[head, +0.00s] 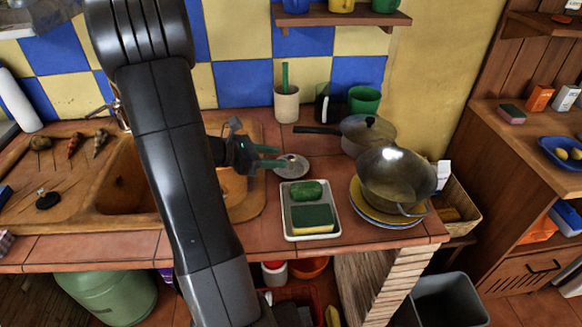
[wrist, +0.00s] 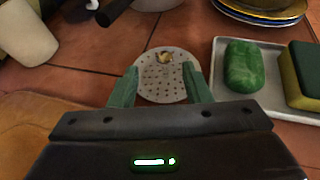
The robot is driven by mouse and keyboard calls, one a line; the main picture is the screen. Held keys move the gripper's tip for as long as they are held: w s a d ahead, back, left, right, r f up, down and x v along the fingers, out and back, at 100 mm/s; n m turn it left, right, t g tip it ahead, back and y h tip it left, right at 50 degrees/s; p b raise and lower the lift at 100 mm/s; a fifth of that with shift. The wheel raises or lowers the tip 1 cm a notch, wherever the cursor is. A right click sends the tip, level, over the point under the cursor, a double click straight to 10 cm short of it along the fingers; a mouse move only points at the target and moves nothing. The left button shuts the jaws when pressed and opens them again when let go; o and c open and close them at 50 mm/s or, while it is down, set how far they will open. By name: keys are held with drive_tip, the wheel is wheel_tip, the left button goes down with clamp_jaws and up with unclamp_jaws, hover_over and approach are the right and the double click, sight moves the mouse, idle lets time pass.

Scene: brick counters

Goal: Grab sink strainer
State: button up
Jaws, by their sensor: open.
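The sink strainer (head: 291,167) is a round, light metal disc with small holes, lying on the tiled counter left of a white tray. In the wrist view the fingertips of my gripper (wrist: 162,72) appear on either side of the disc's near part. Whether they touch it cannot be told.
The white tray (head: 287,226) holds a green soap (head: 306,191) and a sponge (head: 312,218). A metal wok (head: 395,180) sits on stacked plates (head: 360,208). A pan (head: 367,133), a beige cup (head: 287,106) and a green cup (head: 364,99) stand behind. The sink (head: 125,183) is left.

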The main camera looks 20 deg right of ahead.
sight(289, 158)
drive_tip(key=x, duration=0.4)
drive_tip(key=shift+s+d+r, duration=0.1)
drive_tip(key=shift+s+d, duration=0.05)
drive_tip(key=shift+s, duration=0.15)
drive_tip(key=shift+w+d+f, duration=0.1)
drive_tip(key=shift+d+f, duration=0.15)
drive_tip(key=shift+d, duration=0.35)
clamp_jaws()
